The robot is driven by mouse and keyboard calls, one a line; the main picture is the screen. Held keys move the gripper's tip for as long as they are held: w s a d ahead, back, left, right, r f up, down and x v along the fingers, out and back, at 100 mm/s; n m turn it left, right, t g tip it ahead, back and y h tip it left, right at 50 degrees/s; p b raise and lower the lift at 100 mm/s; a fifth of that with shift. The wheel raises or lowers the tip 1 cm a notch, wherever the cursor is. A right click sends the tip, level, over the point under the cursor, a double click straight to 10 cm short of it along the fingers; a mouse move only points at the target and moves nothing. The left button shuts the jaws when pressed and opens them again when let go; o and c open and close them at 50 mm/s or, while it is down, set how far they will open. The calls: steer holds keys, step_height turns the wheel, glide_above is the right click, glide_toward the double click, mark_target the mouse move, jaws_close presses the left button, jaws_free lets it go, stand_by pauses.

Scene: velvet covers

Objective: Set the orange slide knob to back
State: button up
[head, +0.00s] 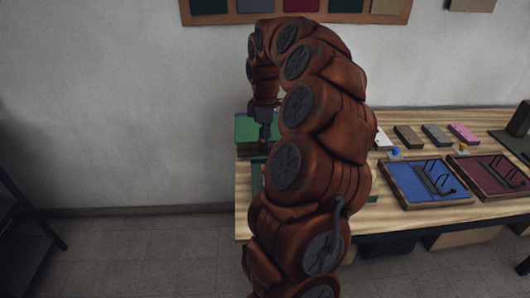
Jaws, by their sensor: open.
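A small orange-yellow knob (463,148) shows at the back edge of the maroon velvet tray (490,174), on the right part of the table. It is too small to tell its exact slide position. My gripper (264,138) is far to its left, pointing down in front of a green-topped box (246,128) at the table's left end. The gripper is open; its fingertips are small and dark, and I cannot tell whether they touch anything. My arm hides the table between the green box and the blue tray.
A blue velvet tray (424,182) with a dark wire handle and a blue knob (396,152) lies left of the maroon one. Several small blocks (437,135) line the table's back. A dark green object (519,120) stands at far right.

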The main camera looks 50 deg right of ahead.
steer(key=shift+r, duration=1)
steer(key=a+r, duration=0.2)
steer(key=a, duration=1)
steer(key=s+a+m, duration=0.3)
steer(key=s+a, duration=0.9)
steer(key=a, duration=0.4)
steer(key=shift+a+f+g, duration=0.2)
steer(key=shift+f+g, duration=0.2)
steer(key=shift+f, duration=0.05)
steer(key=s+a+f+m, duration=0.1)
steer(key=s, duration=0.3)
steer(key=s+a+f+m, duration=0.2)
steer(key=s, duration=0.2)
steer(key=s+a+f+m+g, duration=0.1)
steer(key=s, duration=0.3)
steer(key=shift+s+a+f, duration=0.2)
steer(key=shift+s+f, duration=0.05)
steer(key=shift+f, duration=0.15)
